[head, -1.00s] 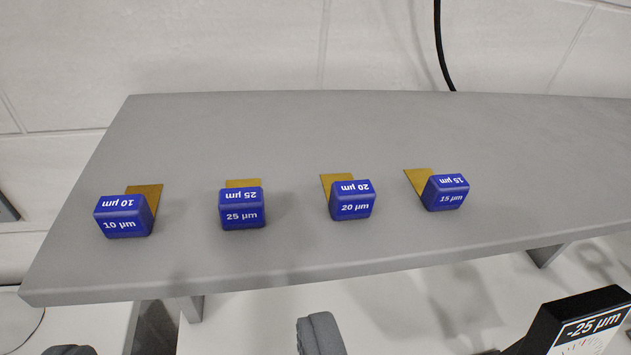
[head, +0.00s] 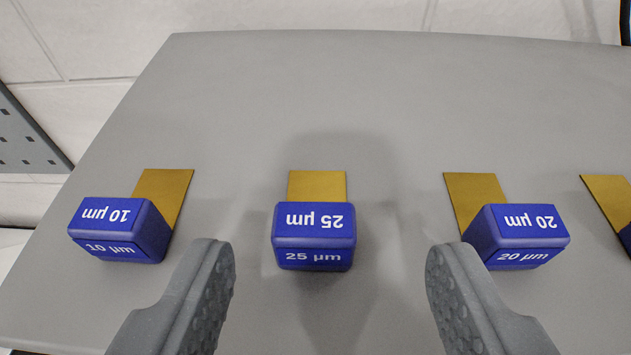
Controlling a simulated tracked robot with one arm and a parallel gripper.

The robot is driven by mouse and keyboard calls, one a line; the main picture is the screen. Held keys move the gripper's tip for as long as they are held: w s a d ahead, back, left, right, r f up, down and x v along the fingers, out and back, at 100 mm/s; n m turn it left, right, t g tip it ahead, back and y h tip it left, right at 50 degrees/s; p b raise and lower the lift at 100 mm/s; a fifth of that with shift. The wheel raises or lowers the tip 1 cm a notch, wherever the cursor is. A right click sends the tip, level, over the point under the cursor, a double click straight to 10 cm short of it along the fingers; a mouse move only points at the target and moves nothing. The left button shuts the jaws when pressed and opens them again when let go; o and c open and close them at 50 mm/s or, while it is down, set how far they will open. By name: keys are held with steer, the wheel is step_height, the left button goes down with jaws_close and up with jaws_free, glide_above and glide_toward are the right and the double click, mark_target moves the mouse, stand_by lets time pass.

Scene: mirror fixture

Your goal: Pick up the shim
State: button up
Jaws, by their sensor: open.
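Several shims lie on a grey shelf (head: 300,100), each a brass strip with a blue block handle. The 25 µm shim (head: 314,236) is in the middle of the head view, its brass strip pointing away from me. The 10 µm shim (head: 120,230) is at the left and the 20 µm shim (head: 516,236) at the right. My gripper (head: 331,262) is open and empty. Its two grey fingers stand wide apart, one to each side of the 25 µm block in the picture, and I see no contact with it.
Another shim (head: 607,197) is cut off at the right edge; its label is out of view. The shelf behind the shims is clear. A white block wall (head: 270,15) stands behind, and a grey perforated panel (head: 28,140) is at the far left.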

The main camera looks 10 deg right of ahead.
mark_target(311, 238)
steer(key=shift+a+x, duration=0.2)
steer(key=shift+x, duration=1.1)
steer(key=shift+a+x, duration=0.15)
steer(key=shift+x, duration=1.2)
steer(key=c, duration=1)
